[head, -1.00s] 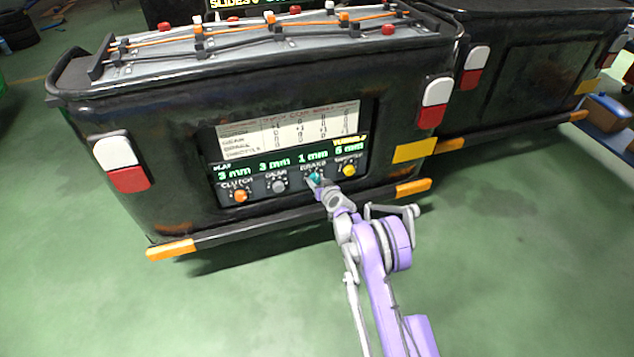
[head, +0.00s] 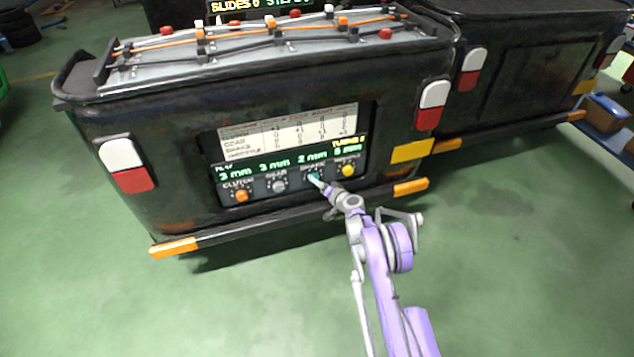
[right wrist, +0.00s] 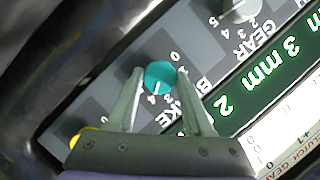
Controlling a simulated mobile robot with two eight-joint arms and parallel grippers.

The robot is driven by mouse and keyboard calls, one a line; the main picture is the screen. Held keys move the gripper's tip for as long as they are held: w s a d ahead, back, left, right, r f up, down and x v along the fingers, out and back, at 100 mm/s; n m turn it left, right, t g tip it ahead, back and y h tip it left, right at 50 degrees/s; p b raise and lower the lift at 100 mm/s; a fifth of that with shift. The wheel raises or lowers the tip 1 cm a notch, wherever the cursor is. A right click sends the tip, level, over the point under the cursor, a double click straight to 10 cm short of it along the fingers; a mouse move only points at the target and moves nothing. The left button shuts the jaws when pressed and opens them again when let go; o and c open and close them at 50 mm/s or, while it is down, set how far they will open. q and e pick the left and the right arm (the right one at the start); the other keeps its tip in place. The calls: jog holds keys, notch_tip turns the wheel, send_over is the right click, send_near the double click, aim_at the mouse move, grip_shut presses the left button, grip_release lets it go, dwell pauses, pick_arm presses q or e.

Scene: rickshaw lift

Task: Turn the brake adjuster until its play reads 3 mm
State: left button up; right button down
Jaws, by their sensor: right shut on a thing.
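The brake adjuster is a teal knob (right wrist: 160,76) on the dark panel at the rickshaw's rear; it also shows in the head view (head: 314,179). The readout above it (head: 312,157) shows 2 mm in the head view. My right gripper (right wrist: 160,80) is at the knob, its two fingers on either side of it and shut on it. A white mark on the knob points toward the dial numbers. My left gripper is not in view.
Clutch knob (head: 241,196), orange, and gear knob (head: 279,186), grey, sit left of the brake knob; the yellow throttle knob (head: 348,171) sits to its right. A printed table (head: 288,131) is above the readouts. The green floor in front is clear.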

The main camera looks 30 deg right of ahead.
jog(key=shift+f+m+t+y+b, duration=0.15)
jog(key=shift+m+t+y+b, duration=0.45)
jog(key=shift+m+b, duration=0.85)
jog(key=shift+f+m+t+y+b, duration=0.15)
jog(key=shift+m+t+y+b, duration=0.5)
jog(key=shift+m, duration=1.2)
jog(key=shift+h+b, duration=0.25)
jog(key=shift+b, duration=0.1)
jog(key=shift+c, duration=1.5)
grip_release()
jog(key=s+d+p, duration=0.1)
jog(key=s+p, duration=0.1)
jog(key=s, duration=0.8)
jog(key=shift+s+d, duration=0.4)
jog(key=shift+r, duration=0.1)
